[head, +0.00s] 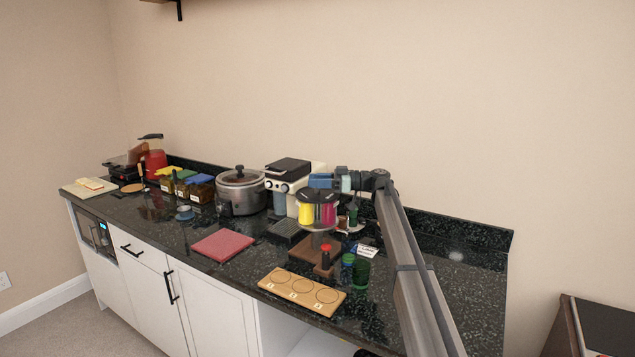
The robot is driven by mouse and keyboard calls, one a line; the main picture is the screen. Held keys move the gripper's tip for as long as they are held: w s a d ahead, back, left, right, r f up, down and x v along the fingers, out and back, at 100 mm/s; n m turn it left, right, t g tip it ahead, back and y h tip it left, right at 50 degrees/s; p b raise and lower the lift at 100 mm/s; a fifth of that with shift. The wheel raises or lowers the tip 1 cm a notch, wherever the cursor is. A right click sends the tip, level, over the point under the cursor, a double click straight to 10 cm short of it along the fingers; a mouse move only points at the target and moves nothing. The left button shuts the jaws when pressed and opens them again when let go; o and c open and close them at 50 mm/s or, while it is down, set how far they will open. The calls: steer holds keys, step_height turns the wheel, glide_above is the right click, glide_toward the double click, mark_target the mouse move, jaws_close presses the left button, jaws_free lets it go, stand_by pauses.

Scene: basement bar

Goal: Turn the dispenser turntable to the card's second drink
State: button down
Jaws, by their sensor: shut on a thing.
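The dispenser turntable (317,197) stands at the middle of the counter, with a dark top. A yellow canister (305,213) and a magenta canister (328,215) hang at its front; its far side is hidden. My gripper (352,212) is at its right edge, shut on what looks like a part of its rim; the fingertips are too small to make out. A red-topped stand (326,258) is below the turntable. Two green cups (361,274) stand beside the card.
A wooden board with three rings (335,311) lies at the counter's front edge. A pink mat (222,245) lies left of it. A coffee machine (284,183) and a pot (239,198) stand behind. My arm crosses the counter's right part.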

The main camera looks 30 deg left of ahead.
stand_by(0.3)
steer(key=c, duration=0.7)
jaws_free()
steer(key=v, duration=1.3)
steer(key=shift+w+d, duration=0.2)
steer(key=shift+d, duration=0.15)
